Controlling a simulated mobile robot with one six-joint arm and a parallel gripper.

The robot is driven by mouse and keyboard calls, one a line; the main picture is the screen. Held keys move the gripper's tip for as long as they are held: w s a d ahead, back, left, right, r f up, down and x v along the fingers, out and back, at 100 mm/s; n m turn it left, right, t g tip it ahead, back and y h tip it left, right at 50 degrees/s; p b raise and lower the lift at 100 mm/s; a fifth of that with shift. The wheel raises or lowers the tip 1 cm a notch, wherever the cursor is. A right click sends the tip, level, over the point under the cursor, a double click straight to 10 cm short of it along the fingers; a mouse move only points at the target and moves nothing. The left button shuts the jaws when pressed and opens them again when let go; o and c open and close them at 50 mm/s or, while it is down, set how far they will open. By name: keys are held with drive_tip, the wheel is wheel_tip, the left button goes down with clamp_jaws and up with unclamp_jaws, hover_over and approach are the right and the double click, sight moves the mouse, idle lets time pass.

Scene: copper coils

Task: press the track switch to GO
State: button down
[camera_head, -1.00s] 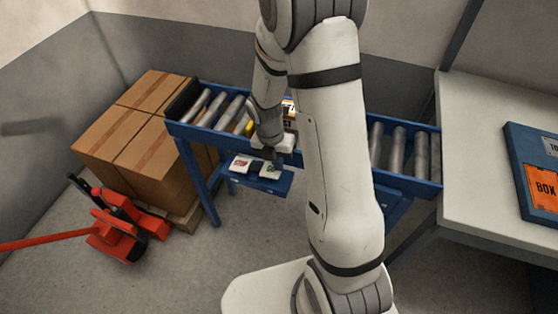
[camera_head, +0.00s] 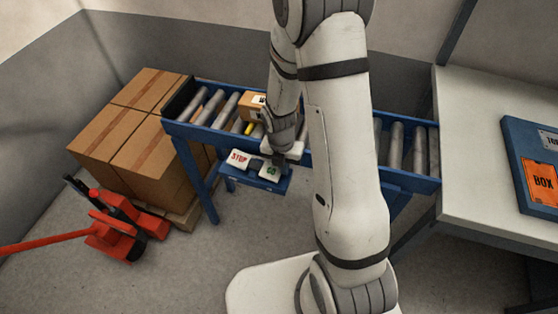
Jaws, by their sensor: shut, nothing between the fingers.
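The track switch (camera_head: 256,168) sits on a blue shelf at the front of the roller conveyor. Its left pad (camera_head: 239,158) is white with red STOP lettering. Its right pad (camera_head: 271,171) is white with a green mark, too small to read. My gripper (camera_head: 278,160) is shut and empty, pointing down at the right pad's upper edge. I cannot tell whether it touches the pad. The gripper and wrist hide part of the switch's back right.
The blue roller conveyor (camera_head: 205,135) runs behind the switch and carries a small cardboard box (camera_head: 251,106). Stacked cartons (camera_head: 140,135) and a red pallet jack (camera_head: 120,225) stand left. A white table (camera_head: 480,190) with a blue BOX panel (camera_head: 520,150) is at right.

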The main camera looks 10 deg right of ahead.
wheel_tip(320, 180, up, 14)
drive_tip(key=s+d+p, duration=0.1)
drive_tip(key=d+p, duration=0.1)
drive_tip(key=p, duration=0.1)
drive_tip(key=shift+s+d+f, duration=0.2)
drive_tip(key=shift+s+d, duration=0.05)
drive_tip(key=shift+d, duration=0.05)
drive_tip(key=s+r+m+t, duration=0.1)
drive_tip(key=s+r+m, duration=0.3)
drive_tip(key=m, duration=0.6)
drive_tip(key=s+a+r+m+t, duration=0.1)
drive_tip(key=s+r+m, duration=0.3)
drive_tip(key=r+m, duration=0.3)
drive_tip(key=s+r+m+t, duration=0.1)
drive_tip(key=s+r+m, duration=0.3)
drive_tip(key=m, duration=0.8)
drive_tip(key=shift+s+a+r+m+t+y, duration=0.2)
drive_tip(key=shift+s+r+m+t+y, duration=0.15)
drive_tip(key=shift+r, duration=0.5)
